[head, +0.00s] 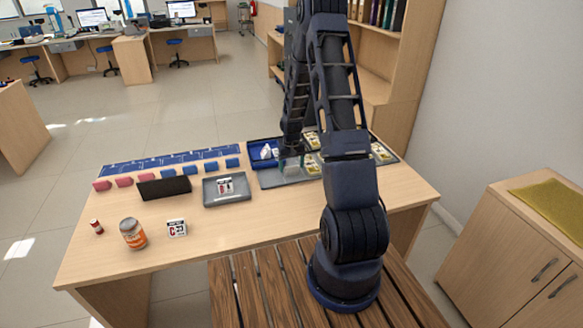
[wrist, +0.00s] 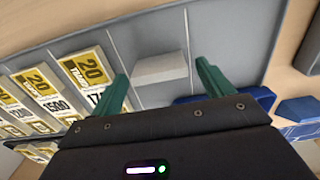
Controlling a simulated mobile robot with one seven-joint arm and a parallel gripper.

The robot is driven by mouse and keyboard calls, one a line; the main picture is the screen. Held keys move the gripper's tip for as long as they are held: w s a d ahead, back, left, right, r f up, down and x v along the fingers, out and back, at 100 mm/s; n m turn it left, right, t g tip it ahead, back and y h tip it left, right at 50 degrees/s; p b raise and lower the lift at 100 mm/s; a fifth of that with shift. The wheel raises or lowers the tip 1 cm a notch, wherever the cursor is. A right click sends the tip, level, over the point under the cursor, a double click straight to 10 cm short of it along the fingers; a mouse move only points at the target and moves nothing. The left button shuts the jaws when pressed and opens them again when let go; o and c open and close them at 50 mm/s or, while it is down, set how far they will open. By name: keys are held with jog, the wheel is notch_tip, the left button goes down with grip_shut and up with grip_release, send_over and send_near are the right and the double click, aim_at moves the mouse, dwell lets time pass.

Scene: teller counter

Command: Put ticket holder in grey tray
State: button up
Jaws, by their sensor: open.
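The grey tray (head: 240,199) sits mid-table and holds a small white item with red and black print (head: 225,186). A similar white card with red and black marks (head: 176,228) stands in front of it; I cannot tell for sure which is the ticket holder. My gripper (head: 290,165) is far to the right of these, low over the compartment tray (head: 268,180). In the wrist view my gripper (wrist: 161,75) is open, its green fingers on either side of a plain light-grey block (wrist: 162,67) in one compartment. No contact with the block is visible.
The compartment tray also holds yellow-and-white cards (wrist: 82,68). A blue tray (head: 256,162) adjoins its left. A black box (head: 164,187), pink and blue blocks, a jar (head: 132,233) and a small red-and-white bottle (head: 96,227) stand left. The table's front right is mostly clear.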

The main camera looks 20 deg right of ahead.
jog(key=s+r+t, duration=0.1)
jog(key=s+r, duration=0.2)
jog(key=r, duration=0.9)
jog(key=s+r, duration=0.3)
jog(key=r, duration=0.9)
jog(key=s+a+r+t, duration=0.1)
jog(key=s+r, duration=0.4)
jog(key=s, duration=0.5)
jog(key=s+a+r+t, duration=0.1)
jog(key=s+r, duration=0.5)
jog(key=s, duration=0.3)
jog(key=s+a+r+t, duration=0.1)
jog(key=s+r, duration=0.5)
jog(key=s, duration=0.4)
jog(key=shift+s+a+r+t, duration=0.25)
jog(key=shift+s+t, duration=0.05)
jog(key=shift+s, duration=0.05)
